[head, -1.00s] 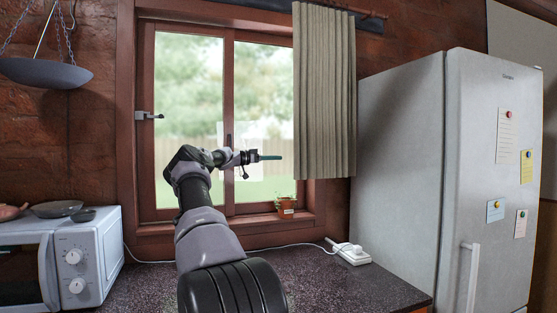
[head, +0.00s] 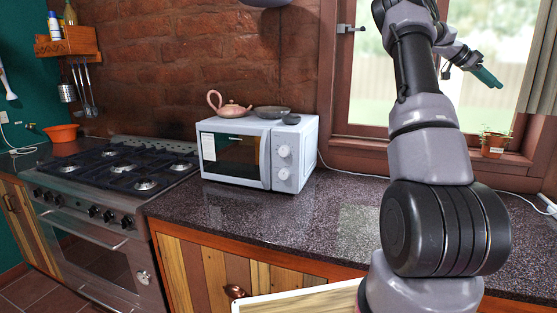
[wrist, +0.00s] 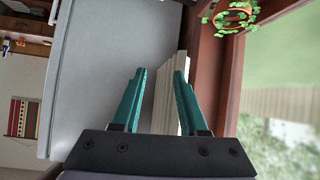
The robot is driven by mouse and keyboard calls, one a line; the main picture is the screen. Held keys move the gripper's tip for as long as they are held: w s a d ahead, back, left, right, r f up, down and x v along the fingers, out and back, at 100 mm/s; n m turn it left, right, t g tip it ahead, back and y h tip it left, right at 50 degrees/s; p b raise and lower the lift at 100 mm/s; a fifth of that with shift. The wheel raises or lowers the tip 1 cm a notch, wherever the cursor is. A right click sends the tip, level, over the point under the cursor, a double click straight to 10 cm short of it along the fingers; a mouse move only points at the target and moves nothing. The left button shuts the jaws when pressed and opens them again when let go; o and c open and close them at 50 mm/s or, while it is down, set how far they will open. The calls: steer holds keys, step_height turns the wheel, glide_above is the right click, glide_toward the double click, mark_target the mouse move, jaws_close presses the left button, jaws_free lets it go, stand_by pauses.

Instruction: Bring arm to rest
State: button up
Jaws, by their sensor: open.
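My gripper (head: 487,78) is raised at the upper right of the head view, in front of the window. Its teal fingers point right and downward. In the wrist view my gripper (wrist: 160,73) has its two fingers apart, with nothing between them. My arm rises from the bottom right of the head view, over the counter.
A white microwave (head: 229,157) with a pink teapot (head: 229,107) on top stands on the dark counter (head: 262,215), left of my arm. A stove (head: 110,185) is further left. A potted plant (head: 494,145) sits at the window. The fridge (wrist: 105,60) shows in the wrist view.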

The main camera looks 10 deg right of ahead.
steer(key=s+a+n+t+y, duration=0.1)
steer(key=a+n+t+y, duration=0.35)
steer(key=a, duration=1.45)
steer(key=s+a+n+t+y, duration=0.2)
steer(key=a+n+t+y, duration=0.25)
steer(key=a, duration=1.55)
steer(key=s+a+f+n+t+y, duration=0.1)
steer(key=s+a+n, duration=0.3)
steer(key=s+a, duration=0.3)
steer(key=s+a+f+n+t+y, duration=0.1)
steer(key=s+a+n, duration=0.4)
steer(key=a, duration=1.1)
steer(key=s+f+y, duration=0.1)
steer(key=s, duration=0.2)
steer(key=shift+a+f+t, duration=0.2)
steer(key=shift+t, duration=0.2)
